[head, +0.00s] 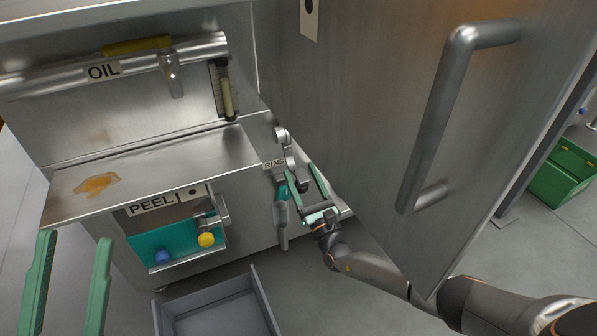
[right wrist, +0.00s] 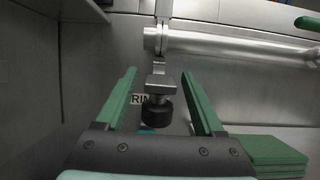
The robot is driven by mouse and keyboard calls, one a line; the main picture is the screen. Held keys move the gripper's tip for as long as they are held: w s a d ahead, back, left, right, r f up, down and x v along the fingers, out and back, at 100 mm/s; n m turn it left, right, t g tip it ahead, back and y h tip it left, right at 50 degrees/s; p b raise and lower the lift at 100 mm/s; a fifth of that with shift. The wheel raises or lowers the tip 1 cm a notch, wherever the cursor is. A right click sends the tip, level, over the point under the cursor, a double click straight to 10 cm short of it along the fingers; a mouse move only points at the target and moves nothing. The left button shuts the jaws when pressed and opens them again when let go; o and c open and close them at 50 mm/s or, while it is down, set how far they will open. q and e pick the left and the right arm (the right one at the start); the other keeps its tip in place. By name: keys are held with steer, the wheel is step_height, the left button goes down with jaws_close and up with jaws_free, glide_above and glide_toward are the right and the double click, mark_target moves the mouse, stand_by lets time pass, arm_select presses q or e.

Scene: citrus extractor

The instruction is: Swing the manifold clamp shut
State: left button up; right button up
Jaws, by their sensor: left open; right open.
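The clamp (head: 281,136) is a silver fitting with a hanging arm, near the RINSE label in the head view. In the right wrist view the clamp's metal arm (right wrist: 159,80) hangs from a collar on a steel pipe (right wrist: 235,42) and ends in a dark knob (right wrist: 157,111). My right gripper (head: 302,170) is open, its two green fingers on either side of the arm and knob; the right wrist view also shows it (right wrist: 158,74). Contact cannot be told. My left gripper (head: 72,245) is open and empty at the lower left, away from the clamp.
A large steel door with a bar handle (head: 438,120) stands just right of my right gripper. A teal-handled rinse nozzle (head: 282,190) hangs beside it. A PEEL bin (head: 150,245), OIL pipe (head: 130,68) and grey open drawer (head: 255,295) lie left. A green crate (head: 560,172) stands far right.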

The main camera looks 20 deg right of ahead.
steer(key=shift+x, duration=1.2)
jaws_close()
stand_by(0.6)
